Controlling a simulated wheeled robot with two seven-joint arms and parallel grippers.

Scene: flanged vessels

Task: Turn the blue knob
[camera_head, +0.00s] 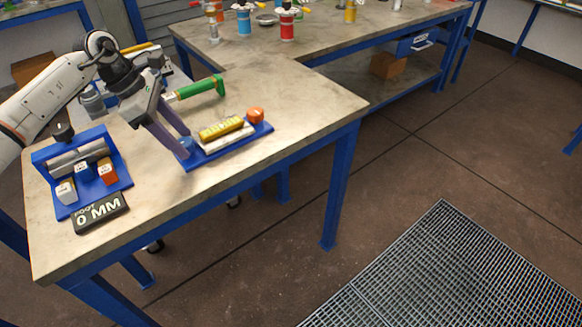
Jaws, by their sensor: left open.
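The small blue knob (186,146) stands at the left end of a blue base plate (258,133) on the table. My left gripper (184,143) reaches down to it from the upper left. Its fingers are open, with their tips close to the knob, and partly hide it. I cannot tell whether they touch it. A yellow bar with markings (222,128), a whitish bar (225,138) and an orange knob (255,115) sit on the same base. My right gripper is not in view.
A blue fixture (118,171) with grey cylinders and small coloured blocks stands at the left, with a "0 MM" sign (100,212) before it. A green-handled tool (203,88) lies behind the gripper. The tabletop (310,100) is clear at the right.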

